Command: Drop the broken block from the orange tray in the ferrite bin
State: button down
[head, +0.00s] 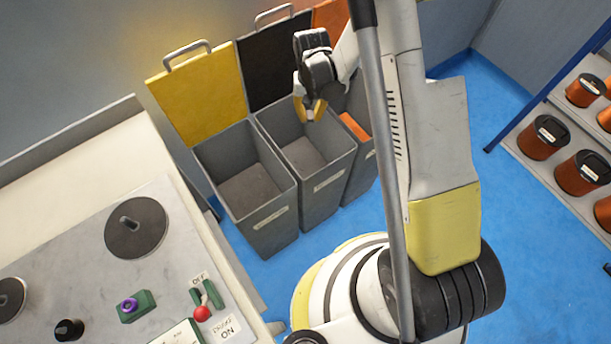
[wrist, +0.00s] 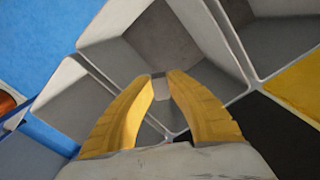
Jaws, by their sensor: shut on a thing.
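My gripper (head: 311,113) hangs over the middle bin (head: 318,180), the one with the raised black lid (head: 275,62). In the wrist view my gripper's yellow fingers (wrist: 160,78) are closed on a small grey block (wrist: 160,89), held at the tips. The middle bin's open mouth (wrist: 170,45) lies below the block. The bins have front labels, too small to read, so I cannot tell by name which is the ferrite bin. I do not see the orange tray clearly.
A bin with a yellow lid (head: 197,95) stands to the left. A third bin (head: 362,172), with an orange lid behind, is partly hidden by my arm. A workbench with switches (head: 150,260) is at lower left, and a shelf of copper spools (head: 545,137) at right.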

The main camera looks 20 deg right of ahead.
jog(key=shift+f, duration=0.45)
jog(key=c, duration=1.4)
grip_release()
jog(key=shift+o, duration=0.2)
jog(key=shift+r, duration=0.1)
notch_tip(320, 180, up, 12)
